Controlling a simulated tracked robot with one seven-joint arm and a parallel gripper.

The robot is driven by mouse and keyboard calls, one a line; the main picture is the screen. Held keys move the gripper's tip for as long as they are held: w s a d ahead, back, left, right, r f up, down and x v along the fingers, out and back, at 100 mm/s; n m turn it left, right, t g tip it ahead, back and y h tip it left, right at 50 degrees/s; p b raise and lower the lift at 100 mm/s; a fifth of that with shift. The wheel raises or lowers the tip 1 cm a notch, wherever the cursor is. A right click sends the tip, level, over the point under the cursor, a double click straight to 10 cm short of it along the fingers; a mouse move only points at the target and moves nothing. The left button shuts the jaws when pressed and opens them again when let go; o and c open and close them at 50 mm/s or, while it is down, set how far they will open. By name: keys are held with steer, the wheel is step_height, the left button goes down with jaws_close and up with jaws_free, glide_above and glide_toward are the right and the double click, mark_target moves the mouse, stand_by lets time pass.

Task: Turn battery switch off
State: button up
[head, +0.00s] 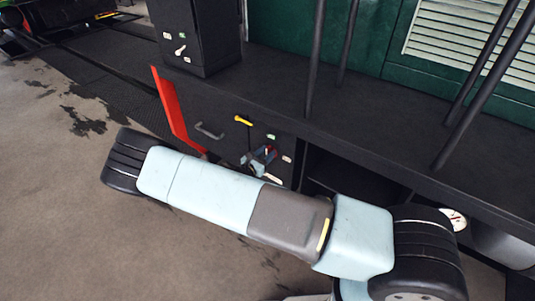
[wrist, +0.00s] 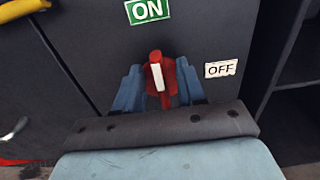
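The battery switch (wrist: 157,74) is a red knob with a white stripe on its handle, on a dark panel. Its handle points up, close to the green ON label (wrist: 148,11). The white OFF label (wrist: 221,69) is to its right. My gripper (wrist: 160,84) has its two blue fingers on either side of the switch, spread apart, with the handle between them. I see no clear contact with the handle. In the head view my gripper (head: 262,158) is at the panel and partly covers the switch.
A yellow handle (head: 243,120) and a grey handle (head: 209,131) are on the panel left of the switch. A red door edge (head: 172,108) stands out farther left. An open compartment (head: 350,181) is to the right. Dark poles (head: 316,55) rise above the ledge.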

mark_target(277, 155)
steer(key=shift+c, duration=0.3)
jaws_close()
steer(key=shift+d, duration=0.15)
steer(key=shift+m, duration=0.3)
steer(key=shift+s+d+f+m, duration=0.25)
steer(key=shift+d+f+m, duration=0.1)
steer(key=shift+m, duration=2.5)
steer(key=shift+s+d+f+m, duration=0.25)
steer(key=shift+f+m, duration=0.15)
steer(key=shift+m, duration=2.5)
steer(key=shift+s+d+f+m, duration=0.2)
steer(key=shift+d+f+m, duration=0.15)
steer(key=shift+m, duration=2.5)
